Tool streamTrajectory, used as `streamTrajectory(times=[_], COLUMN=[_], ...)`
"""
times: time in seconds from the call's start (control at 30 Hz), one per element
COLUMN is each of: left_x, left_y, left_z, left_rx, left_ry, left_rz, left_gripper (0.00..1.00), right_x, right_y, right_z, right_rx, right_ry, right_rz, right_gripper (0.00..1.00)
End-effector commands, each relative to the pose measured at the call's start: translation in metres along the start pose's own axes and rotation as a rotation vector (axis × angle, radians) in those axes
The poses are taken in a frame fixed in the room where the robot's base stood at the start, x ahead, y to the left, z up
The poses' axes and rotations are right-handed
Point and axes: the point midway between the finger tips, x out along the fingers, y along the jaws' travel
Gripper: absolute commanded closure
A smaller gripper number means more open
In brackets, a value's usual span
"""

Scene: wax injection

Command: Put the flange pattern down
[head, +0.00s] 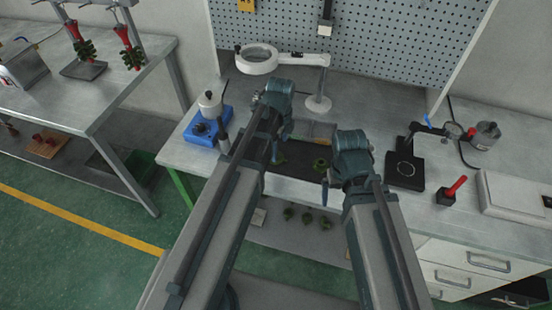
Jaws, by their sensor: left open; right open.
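A dark mat or tray (300,171) lies on the workbench in front of my arms. A small green piece (320,164), which looks like the flange pattern, sits on it between my two grippers. Another darker green bit (280,159) shows just below my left gripper (278,150); I cannot tell whether it is separate. My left gripper is open, partly hidden by its wrist, over the left part of the mat. My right gripper (325,184) is open at the mat's right side, close to the green piece but partly hidden. Neither visibly holds anything.
A blue heater with a pot (210,103) stands left. A white magnifier lamp (318,103) stands behind. A black stand (405,170), a red-handled tool (452,191) and a white box (515,196) are right. Several green pieces (307,217) sit on the shelf below.

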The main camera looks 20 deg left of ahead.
Motion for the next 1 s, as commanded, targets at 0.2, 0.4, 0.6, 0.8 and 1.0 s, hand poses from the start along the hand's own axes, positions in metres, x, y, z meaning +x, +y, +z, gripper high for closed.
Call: streamTrajectory(times=[0.2,0.4,0.6,0.8,1.0], left_x=[0.023,0.047,0.051,0.05,0.05], left_y=[-0.001,-0.002,-0.002,-0.002,-0.002], left_z=[0.007,0.011,0.011,0.011,0.011], left_rx=[-0.002,0.0,0.0,0.0,0.0], left_ry=[0.0,0.0,0.0,0.0,0.0], left_rz=[0.0,0.0,0.0,0.0,0.0], left_gripper=[0.0,0.0,0.0,0.09,0.45], right_x=[0.023,0.047,0.051,0.05,0.05], right_y=[-0.002,-0.004,-0.005,-0.005,-0.005], right_z=[-0.001,-0.003,-0.003,-0.003,-0.003], right_rx=[0.0,0.0,0.0,0.0,0.0], right_ry=[0.0,0.0,0.0,0.0,0.0], right_rz=[0.0,0.0,0.0,0.0,0.0], right_gripper=[0.04,0.04,0.04,0.04,0.04])
